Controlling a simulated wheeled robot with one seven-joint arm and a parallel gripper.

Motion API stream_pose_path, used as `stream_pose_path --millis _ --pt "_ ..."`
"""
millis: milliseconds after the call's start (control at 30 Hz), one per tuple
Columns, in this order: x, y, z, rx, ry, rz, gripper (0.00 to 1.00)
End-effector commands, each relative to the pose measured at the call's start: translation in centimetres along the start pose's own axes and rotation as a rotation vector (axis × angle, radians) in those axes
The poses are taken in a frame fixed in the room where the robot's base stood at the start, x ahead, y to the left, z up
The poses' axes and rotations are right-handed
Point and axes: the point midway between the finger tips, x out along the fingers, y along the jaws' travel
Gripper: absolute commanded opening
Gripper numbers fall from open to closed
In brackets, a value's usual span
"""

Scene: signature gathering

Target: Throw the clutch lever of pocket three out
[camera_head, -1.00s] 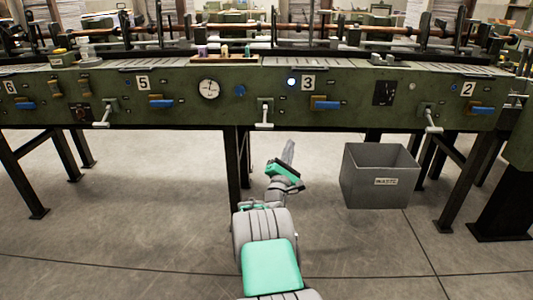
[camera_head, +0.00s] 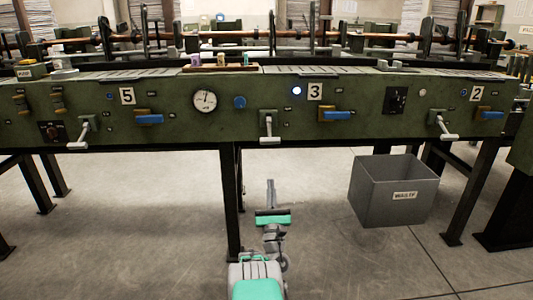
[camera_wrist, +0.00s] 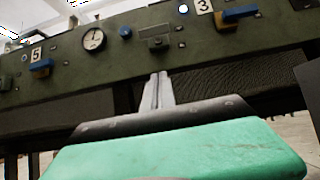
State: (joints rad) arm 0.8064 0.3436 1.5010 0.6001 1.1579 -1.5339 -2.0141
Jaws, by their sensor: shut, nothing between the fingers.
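The number 3 plate (camera_head: 315,91) is on the front of the green machine, with a lit lamp (camera_head: 297,91) left of it. Below left of it a pale lever with a crossbar (camera_head: 268,129) hangs down; it also shows in the wrist view (camera_wrist: 157,43). Below right of the plate is a blue-handled lever (camera_head: 335,115), also in the wrist view (camera_wrist: 240,13). I see no label telling which is the clutch lever. My gripper (camera_head: 270,185) is below the machine front, under the pale lever and apart from it. Its fingers (camera_wrist: 157,80) are together and empty, pointing up at the panel.
A grey waste bin (camera_head: 393,190) stands on the floor to the right. A dark machine leg (camera_head: 231,200) stands just left of my arm. A dial (camera_head: 204,101) and pocket 5's pale lever (camera_head: 83,133) are left; pocket 2's pale lever (camera_head: 441,127) is right.

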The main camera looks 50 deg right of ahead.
Motion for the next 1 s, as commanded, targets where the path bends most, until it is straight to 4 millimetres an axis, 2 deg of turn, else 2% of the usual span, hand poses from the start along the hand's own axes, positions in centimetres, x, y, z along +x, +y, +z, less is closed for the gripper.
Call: stream_pose_path --millis 167,800,1000 --pt "0.7 -0.2 0.0 -0.002 -0.001 -0.003 0.00" --pt "8.8 0.0 0.3 0.002 0.001 0.000 0.00" --pt "10.4 0.0 0.7 0.002 -0.001 0.000 0.00"
